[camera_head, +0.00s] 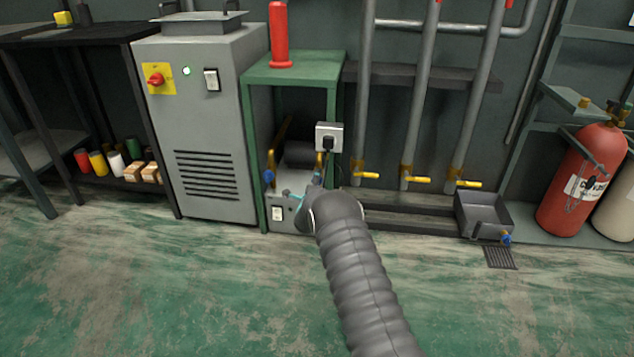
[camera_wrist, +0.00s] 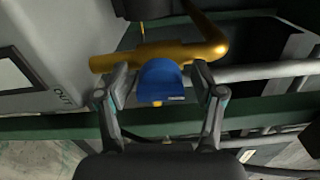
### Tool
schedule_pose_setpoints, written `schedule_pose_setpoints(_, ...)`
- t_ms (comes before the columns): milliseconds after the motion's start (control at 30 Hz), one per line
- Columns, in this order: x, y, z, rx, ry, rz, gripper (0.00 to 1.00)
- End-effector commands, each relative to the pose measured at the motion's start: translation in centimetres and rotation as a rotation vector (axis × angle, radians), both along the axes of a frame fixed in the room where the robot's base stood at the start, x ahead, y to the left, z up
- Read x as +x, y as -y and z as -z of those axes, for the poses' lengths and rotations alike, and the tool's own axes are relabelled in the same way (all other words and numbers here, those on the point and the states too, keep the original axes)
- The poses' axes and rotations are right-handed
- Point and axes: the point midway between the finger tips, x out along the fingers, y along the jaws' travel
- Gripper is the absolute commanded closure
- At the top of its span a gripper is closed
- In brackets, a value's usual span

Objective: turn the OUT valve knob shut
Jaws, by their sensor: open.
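The OUT valve knob (camera_wrist: 160,82) is blue and sits on a brass pipe (camera_wrist: 165,58) in the wrist view. The OUT label (camera_wrist: 62,97) is on the grey housing to its left. My gripper (camera_wrist: 160,97) is open, with one finger on each side of the knob and a gap showing on both sides. In the head view my gripper (camera_head: 306,196) is at the grey recovery unit (camera_head: 283,193) under the green stand, and my arm hides part of that unit. Another blue knob (camera_head: 268,177) shows at the unit's left.
The green stand (camera_head: 247,158) frames the unit, with a red cylinder (camera_head: 279,38) on top. A grey socket box (camera_head: 329,137) is just above my gripper. Pipes with yellow-handled valves (camera_head: 415,180) stand to the right. The green floor (camera_head: 180,290) in front is clear.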

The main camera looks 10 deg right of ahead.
Motion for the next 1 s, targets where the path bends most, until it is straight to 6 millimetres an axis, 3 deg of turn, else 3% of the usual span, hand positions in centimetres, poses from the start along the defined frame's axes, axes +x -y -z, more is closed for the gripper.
schedule_pose_setpoints(33,-0.01,-0.01,-0.01,0.000,0.000,0.000,0.35)
schedule_pose_setpoints(267,-0.01,-0.02,-0.02,0.000,0.000,0.000,0.92)
schedule_pose_setpoints(867,-0.01,-0.04,-0.01,-0.101,-0.033,-0.001,0.92)
schedule_pose_setpoints(900,-0.01,-0.04,0.00,-0.101,-0.033,-0.001,0.55)
schedule_pose_setpoints(1000,-0.01,-0.04,0.00,-0.101,-0.033,-0.001,0.32)
